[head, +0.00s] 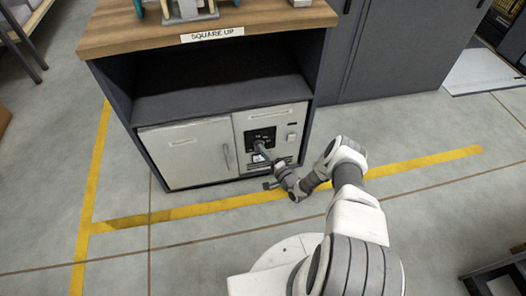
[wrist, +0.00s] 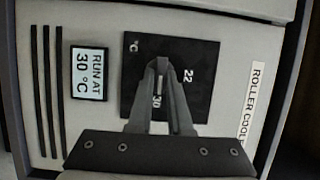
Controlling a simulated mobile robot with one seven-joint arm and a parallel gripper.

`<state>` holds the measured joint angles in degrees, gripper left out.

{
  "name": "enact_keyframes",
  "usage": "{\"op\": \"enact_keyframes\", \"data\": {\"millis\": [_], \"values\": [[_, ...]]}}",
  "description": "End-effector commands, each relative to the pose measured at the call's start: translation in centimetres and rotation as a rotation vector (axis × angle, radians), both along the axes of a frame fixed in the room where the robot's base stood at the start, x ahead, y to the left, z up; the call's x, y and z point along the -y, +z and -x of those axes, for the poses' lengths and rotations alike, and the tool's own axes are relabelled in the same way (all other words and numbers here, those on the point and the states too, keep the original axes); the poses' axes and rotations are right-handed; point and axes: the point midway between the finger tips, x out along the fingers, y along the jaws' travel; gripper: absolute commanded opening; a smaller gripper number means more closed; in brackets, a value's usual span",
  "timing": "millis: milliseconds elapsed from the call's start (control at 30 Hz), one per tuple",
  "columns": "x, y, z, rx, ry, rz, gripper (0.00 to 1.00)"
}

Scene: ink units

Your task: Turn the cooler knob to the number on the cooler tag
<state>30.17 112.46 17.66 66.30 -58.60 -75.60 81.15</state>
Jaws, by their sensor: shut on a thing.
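The cooler tag (wrist: 87,73) reads "RUN AT 30 °C" and is turned sideways in the wrist view. To its right is the black dial plate (wrist: 207,58), marked °C, with the numbers 22 and 30 showing. My gripper (wrist: 160,66) is in front of the plate, its fingers shut on the cooler knob, which they hide almost wholly. The 30 shows between the fingers; the 22 is right of them. In the head view, my gripper (head: 261,146) reaches the dial plate (head: 260,133) on the cooler's front (head: 294,117).
A "ROLLER COOLER" label (wrist: 250,103) is right of the dial. The cooler sits low in a dark cabinet with a wooden top (head: 130,35) marked "SQUARE UP". A white door (head: 185,150) is to its left. Floor with yellow lines (head: 200,208) lies clear in front.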

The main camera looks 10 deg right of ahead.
Motion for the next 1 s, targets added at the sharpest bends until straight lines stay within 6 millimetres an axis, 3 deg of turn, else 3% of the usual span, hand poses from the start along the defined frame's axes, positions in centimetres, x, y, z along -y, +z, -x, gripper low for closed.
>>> {"op": "enact_keyframes", "data": {"millis": [567,600,733,1000], "values": [[0.01,0.07,-0.13,0.002,-0.002,-0.03,0.0],[0.01,0.06,-0.13,0.002,-0.002,-0.03,0.25],[0.0,0.04,-0.1,0.001,-0.001,-0.029,0.47],[-0.01,-0.01,-0.04,0.0,-0.001,-0.028,0.47]]}}
